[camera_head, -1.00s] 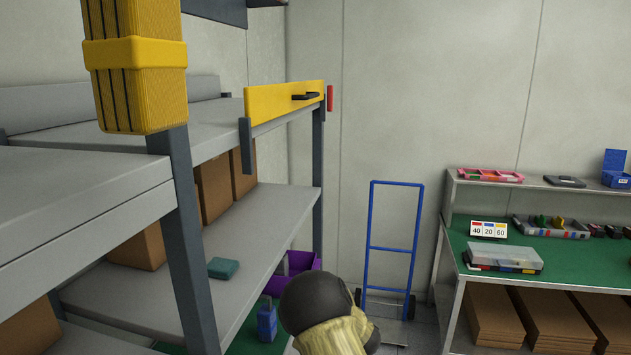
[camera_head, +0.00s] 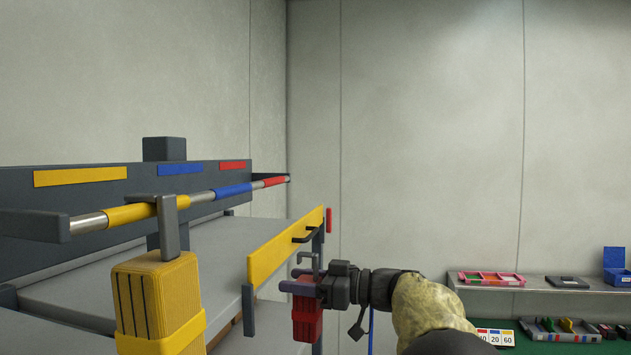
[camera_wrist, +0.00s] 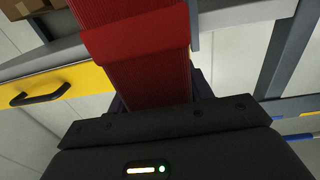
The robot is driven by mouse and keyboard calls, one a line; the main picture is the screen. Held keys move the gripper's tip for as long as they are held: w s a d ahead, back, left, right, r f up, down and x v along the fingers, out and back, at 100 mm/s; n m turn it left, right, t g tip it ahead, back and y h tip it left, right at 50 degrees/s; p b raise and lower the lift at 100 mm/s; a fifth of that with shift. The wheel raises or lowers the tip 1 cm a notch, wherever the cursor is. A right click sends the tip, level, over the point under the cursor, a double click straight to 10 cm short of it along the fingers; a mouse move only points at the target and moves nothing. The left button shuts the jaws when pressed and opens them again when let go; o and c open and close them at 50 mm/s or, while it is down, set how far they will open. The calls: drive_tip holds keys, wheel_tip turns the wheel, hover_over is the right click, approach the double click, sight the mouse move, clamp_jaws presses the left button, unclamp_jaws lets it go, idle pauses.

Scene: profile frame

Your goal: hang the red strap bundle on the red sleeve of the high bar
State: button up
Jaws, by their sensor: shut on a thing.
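The high bar runs across the left of the head view with yellow, blue and red sleeves. Its red sleeve (camera_head: 270,182) is at the far right end and looks bare. My gripper (camera_head: 312,287) is shut on the red strap bundle (camera_head: 307,322), which hangs below the jaws with a grey hook (camera_head: 310,260) rising above them. In the head picture, the bundle is below and to the right of the red sleeve, apart from it. In the wrist view, the ribbed red bundle (camera_wrist: 145,75) with its wider red band fills the upper middle; the fingertips are hidden.
A yellow strap bundle (camera_head: 158,300) hangs by a grey hook from the yellow sleeve (camera_head: 130,214). A back plate (camera_head: 140,180) with coloured labels stands behind the bar. A yellow panel with a black handle (camera_head: 285,246) is close beside my gripper. A workbench stands at right.

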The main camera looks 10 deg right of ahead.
drive_tip(key=s+d+r+p, duration=0.1)
drive_tip(key=s+r+p, duration=0.1)
drive_tip(key=s+r, duration=0.3)
drive_tip(key=s+d+r+p, duration=0.1)
drive_tip(key=s+r+p, duration=0.2)
drive_tip(key=r, duration=1)
drive_tip(key=shift+s+n+g+p, duration=0.3)
drive_tip(key=shift+s+g, duration=0.1)
drive_tip(key=shift+s, duration=0.65)
drive_tip(key=shift+a, duration=0.25)
drive_tip(key=shift+f+b+x, duration=0.25)
drive_tip(key=shift+f+x, duration=0.05)
drive_tip(key=shift+x, duration=1.15)
drive_tip(key=shift+f+b+x, duration=0.3)
drive_tip(key=shift+x, duration=1.1)
drive_tip(key=shift+f+b+x, duration=0.25)
drive_tip(key=shift+f+x, duration=0.05)
drive_tip(key=shift+x, duration=1.15)
drive_tip(key=o, duration=1.4)
